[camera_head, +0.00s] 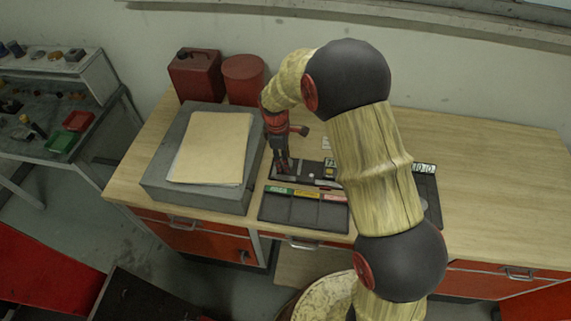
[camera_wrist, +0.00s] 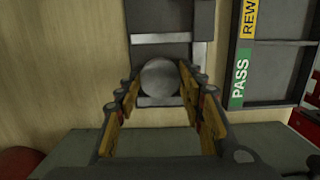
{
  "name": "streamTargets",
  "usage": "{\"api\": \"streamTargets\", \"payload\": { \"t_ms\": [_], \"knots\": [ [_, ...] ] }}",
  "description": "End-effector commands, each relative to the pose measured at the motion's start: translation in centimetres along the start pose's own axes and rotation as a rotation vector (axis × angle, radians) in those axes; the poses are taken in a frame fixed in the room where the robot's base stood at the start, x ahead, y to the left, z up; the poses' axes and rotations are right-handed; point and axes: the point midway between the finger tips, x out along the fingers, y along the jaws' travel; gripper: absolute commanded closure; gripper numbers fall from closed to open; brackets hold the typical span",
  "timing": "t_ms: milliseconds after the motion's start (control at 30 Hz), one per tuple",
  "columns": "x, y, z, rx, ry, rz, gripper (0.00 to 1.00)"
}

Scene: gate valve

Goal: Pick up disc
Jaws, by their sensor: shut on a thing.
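The disc (camera_wrist: 160,77) is a round, plain grey piece in the wrist view, between the tips of my gripper (camera_wrist: 160,88). My gripper is shut on it, one finger on each side. Behind the disc is a dark holder with light metal strips (camera_wrist: 165,38); I cannot tell whether the disc still touches it. In the head view my gripper (camera_head: 281,170) points down at the left end of the dark fixture (camera_head: 320,184) on the workbench. The disc cannot be made out there.
A dark sorting tray (camera_head: 303,213) with green, yellow and red labels lies in front of the fixture. A grey block (camera_head: 157,186) bearing a tan folder (camera_head: 212,146) stands close on the left. Red containers (camera_head: 195,75) stand behind. The bench's right side (camera_head: 500,180) is clear.

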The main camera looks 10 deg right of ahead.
Motion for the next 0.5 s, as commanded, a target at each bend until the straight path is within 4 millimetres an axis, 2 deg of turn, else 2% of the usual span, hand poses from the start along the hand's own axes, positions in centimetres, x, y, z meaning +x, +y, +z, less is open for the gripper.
{"api": "streamTargets", "payload": {
  "t_ms": [100,333,500],
  "knots": [
    [-0.1,0.0,0.0,0.0,0.001,0.001,1.0],
    [-0.2,0.1,0.0,0.0,0.001,0.001,1.0],
    [-1.1,0.1,0.1,0.001,0.002,0.003,1.0]
  ]
}}
